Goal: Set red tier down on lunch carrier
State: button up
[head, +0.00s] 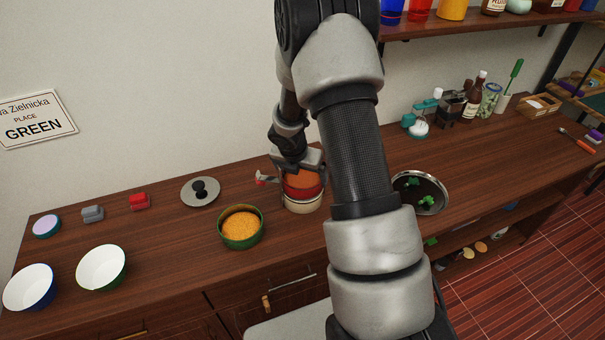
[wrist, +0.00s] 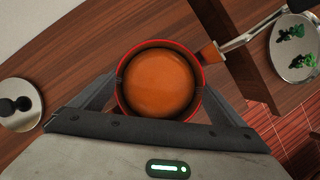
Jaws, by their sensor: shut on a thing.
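The red tier (head: 301,191) is a round red bowl with orange contents. In the head view it sits on or just over a cream-coloured round piece (head: 303,204), which looks like the lunch carrier's lower part; I cannot tell whether they touch. My gripper (head: 299,172) is shut on the red tier. The wrist view shows the red tier (wrist: 118,95) from above between the two fingers, its orange filling (wrist: 160,82) level inside. The cream piece is hidden in the wrist view. A handle-like metal part (head: 267,179) sticks out to the left of the tier.
A green bowl with yellow grains (head: 241,244) stands just left of the carrier. A lid with a black knob (head: 212,191) lies behind it. A metal plate with green pieces (head: 434,205) is to the right. Two white bowls (head: 101,266) stand at the left.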

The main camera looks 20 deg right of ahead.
jog(key=shift+f, duration=0.35)
jog(key=o, duration=0.9)
jog(key=shift+o, duration=0.2)
jog(key=shift+r, duration=0.1)
jog(key=p+v, duration=0.6)
jog(key=v, duration=0.5)
jog(key=shift+p, duration=0.35)
jog(key=s+r+m+t, duration=0.1)
jog(key=s+r+m, duration=0.5)
jog(key=r, duration=0.4)
jog(key=s+r+m, duration=0.3)
jog(key=r+m, duration=0.5)
jog(key=r, duration=0.3)
jog(key=s+a+r+m+y, duration=0.1)
jog(key=s+a+r+m, duration=0.1)
jog(key=s+m, duration=0.2)
jog(key=s+a+r+m+y, duration=0.1)
jog(key=s+a+r+m, duration=0.2)
jog(key=s+m, duration=0.2)
jog(key=s+a+r+m+t+y, duration=0.1)
jog(key=s+a+r+m, duration=0.1)
jog(key=s, duration=0.5)
jog(key=a+m, duration=0.1)
jog(key=m, duration=0.1)
jog(key=shift+s+a+r+m, duration=0.2)
jog(key=shift+s+r+m, duration=0.1)
jog(key=shift+r+m, duration=0.1)
